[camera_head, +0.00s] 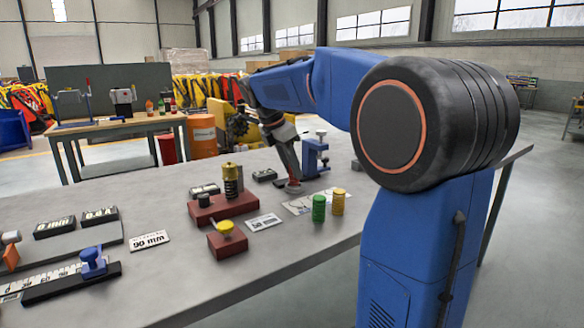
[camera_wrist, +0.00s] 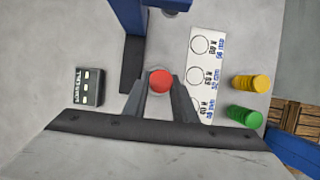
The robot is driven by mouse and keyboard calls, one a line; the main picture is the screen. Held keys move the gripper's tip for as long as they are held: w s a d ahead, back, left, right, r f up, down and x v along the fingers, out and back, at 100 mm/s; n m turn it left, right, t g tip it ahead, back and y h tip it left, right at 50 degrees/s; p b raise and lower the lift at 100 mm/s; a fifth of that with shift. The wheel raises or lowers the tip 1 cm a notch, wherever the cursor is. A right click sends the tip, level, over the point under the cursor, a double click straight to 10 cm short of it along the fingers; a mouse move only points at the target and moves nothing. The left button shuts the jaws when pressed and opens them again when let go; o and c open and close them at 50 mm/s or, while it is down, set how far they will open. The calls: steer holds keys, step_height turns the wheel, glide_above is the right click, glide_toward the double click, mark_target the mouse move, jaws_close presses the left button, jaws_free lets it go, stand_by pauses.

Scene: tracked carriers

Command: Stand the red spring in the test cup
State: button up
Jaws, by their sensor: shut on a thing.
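My gripper (camera_head: 292,183) points down over the far part of the bench. It is shut on the red spring, whose round red top (camera_wrist: 160,81) shows between the two fingers in the wrist view. In the head view a little red shows at the fingertips; I cannot tell whether the spring touches the bench. A green spring (camera_head: 319,208) and a yellow spring (camera_head: 338,202) stand upright to the right, also in the wrist view (camera_wrist: 246,116) (camera_wrist: 251,83). I cannot clearly make out the test cup.
A blue press (camera_head: 315,157) stands just behind the gripper. A white card (camera_wrist: 198,45) with printed circles lies beside it. Nearer are a dark red base (camera_head: 223,208) carrying a brass-and-black column (camera_head: 232,178), and a red block (camera_head: 228,245) with a yellow top. Dark gauges lie at left.

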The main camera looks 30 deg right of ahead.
steer(key=shift+f, duration=0.65)
stand_by(0.3)
steer(key=o, duration=1.6)
steer(key=shift+r, duration=0.1)
steer(key=shift+r, duration=3.4)
